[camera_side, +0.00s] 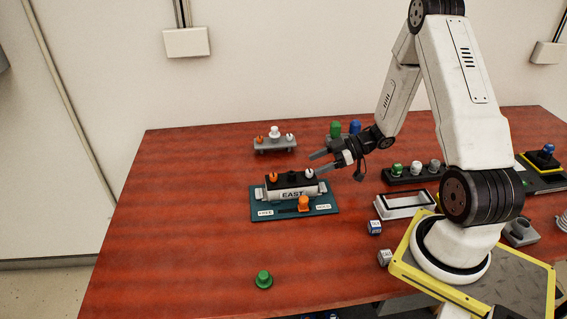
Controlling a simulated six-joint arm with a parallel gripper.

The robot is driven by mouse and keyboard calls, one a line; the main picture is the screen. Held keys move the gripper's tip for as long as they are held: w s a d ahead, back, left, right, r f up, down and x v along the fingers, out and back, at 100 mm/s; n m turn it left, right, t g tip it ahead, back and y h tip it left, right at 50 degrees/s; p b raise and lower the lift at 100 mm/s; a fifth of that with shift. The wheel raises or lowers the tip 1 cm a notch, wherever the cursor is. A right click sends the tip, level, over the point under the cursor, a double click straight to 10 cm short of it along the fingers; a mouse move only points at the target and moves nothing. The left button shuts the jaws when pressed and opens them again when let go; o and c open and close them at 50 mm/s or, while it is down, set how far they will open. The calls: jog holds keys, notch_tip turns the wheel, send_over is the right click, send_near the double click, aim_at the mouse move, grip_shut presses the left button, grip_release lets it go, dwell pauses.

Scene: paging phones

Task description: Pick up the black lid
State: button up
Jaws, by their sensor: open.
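A black lid (291,182) lies on top of a white housing (293,195) marked "EAST". An orange knob (272,178) stands at its left end and a white knob (309,175) at its right end. The housing rests on a dark teal base (262,205) with labels and an orange block (304,203) at its front. My gripper (317,164) is open, with its fingers pointing left, above and just behind the right end of the lid. It looks empty; whether a finger touches the lid I cannot tell.
A grey stand (275,146) with knobs is behind. Green (336,130) and blue (355,128) knobs stand beyond my gripper. A black rack (405,179) and white frame (404,205) are right. A green knob (264,280) lies in front. The table's left side is clear.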

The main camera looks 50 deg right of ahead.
aim_at(295, 172)
jog(key=shift+w+a+f, duration=0.2)
jog(key=shift+w+a, duration=0.2)
jog(key=shift+a, duration=0.1)
jog(key=shift+x, duration=2.5)
jog(key=shift+w, duration=0.15)
grip_shut()
